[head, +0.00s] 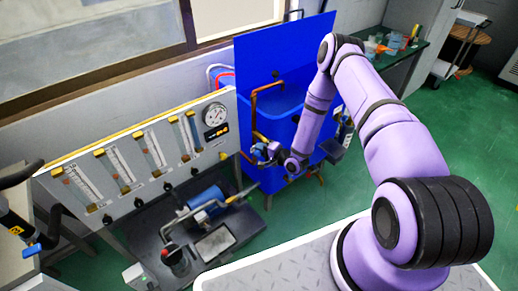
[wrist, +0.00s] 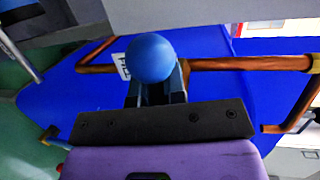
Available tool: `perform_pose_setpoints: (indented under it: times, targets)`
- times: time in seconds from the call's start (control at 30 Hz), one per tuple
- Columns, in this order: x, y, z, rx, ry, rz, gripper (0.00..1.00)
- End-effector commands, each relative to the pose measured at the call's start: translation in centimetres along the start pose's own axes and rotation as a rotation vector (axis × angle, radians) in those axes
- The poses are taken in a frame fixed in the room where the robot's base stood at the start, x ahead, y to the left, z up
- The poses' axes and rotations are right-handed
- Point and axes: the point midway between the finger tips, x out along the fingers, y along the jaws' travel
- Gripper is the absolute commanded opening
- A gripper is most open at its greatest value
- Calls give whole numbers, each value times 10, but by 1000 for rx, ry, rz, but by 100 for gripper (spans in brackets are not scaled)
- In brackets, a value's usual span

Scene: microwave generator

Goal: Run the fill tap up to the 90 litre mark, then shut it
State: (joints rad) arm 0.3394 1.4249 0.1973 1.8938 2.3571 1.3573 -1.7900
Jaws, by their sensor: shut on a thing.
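In the wrist view the fill tap's round blue knob (wrist: 150,57) sits between the fingers of my gripper (wrist: 157,85), which is shut on it. A white label (wrist: 122,66), partly hidden by the knob, shows letters on the blue tank (wrist: 225,100). In the head view my gripper (head: 262,153) is at the front of the blue tank (head: 285,105), beside the copper pipe. My wrist hides much of the tap there. I cannot make out a litre mark or a water level in either view.
A grey panel with several sight tubes (head: 154,148) and a round dial gauge (head: 214,116) stands left of the tank. A blue pump (head: 206,200) sits below it. Copper pipe (wrist: 235,64) runs close by the tap. Green floor (head: 462,125) is open at right.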

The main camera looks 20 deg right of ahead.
Motion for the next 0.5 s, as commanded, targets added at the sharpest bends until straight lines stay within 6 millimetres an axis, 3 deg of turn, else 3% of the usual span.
perform_pose_setpoints:
  times: [0.33, 0.4, 0.47, 0.5]
  targets:
    - [0, 3, 6, -14, -6, 9, 0]
    - [0, 3, 6, -14, -6, 9, 23]
    - [0, 3, 6, -14, -7, 8, 37]
    - [0, 2, 6, -14, -6, 8, 37]
